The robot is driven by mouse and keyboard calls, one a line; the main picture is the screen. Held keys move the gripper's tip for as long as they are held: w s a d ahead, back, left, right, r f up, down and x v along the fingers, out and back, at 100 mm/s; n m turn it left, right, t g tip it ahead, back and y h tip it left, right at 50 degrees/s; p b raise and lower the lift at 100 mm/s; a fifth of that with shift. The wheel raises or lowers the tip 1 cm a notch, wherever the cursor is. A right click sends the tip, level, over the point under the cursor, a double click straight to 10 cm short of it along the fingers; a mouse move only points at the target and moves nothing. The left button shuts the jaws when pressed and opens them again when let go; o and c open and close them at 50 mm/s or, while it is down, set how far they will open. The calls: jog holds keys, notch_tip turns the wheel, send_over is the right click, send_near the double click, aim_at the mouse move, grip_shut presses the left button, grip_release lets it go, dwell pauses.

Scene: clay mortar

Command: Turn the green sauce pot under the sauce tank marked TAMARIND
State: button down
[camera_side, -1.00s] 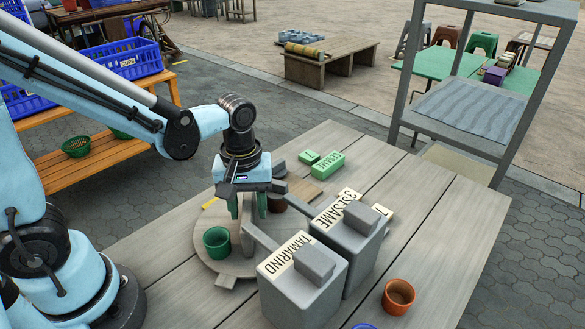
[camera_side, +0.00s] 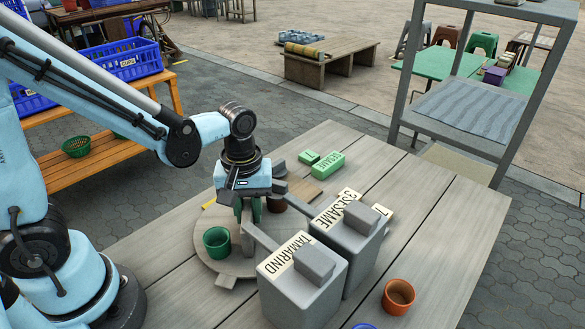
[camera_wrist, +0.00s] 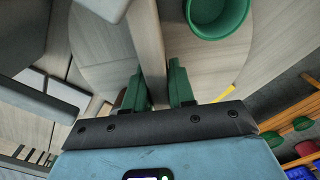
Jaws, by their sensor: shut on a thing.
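The green sauce pot (camera_side: 217,243) stands upright on the round wooden turntable (camera_side: 236,268), left of the tank marked TAMARIND (camera_side: 292,302). That tank's grey spout (camera_side: 262,236) reaches over the turntable, and the pot is to the left of its tip. My gripper (camera_side: 248,212) points down over the turntable, shut on a grey wooden bar (camera_wrist: 147,45) that runs between its green fingers in the wrist view. The green pot also shows there (camera_wrist: 217,12), right of the fingers. A brown pot (camera_side: 277,204) is partly hidden behind my gripper.
The tank marked SESAME (camera_side: 350,252) stands behind the TAMARIND tank. An orange-brown pot (camera_side: 398,296) is at the table's right front. Green blocks (camera_side: 328,165) lie at the back. The right side of the table (camera_side: 455,215) is mostly clear.

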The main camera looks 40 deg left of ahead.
aim_at(247, 203)
jog(key=shift+n, duration=5)
jog(key=c, duration=1)
grip_release()
jog(key=shift+c, duration=0.2)
notch_tip(247, 203, up, 12)
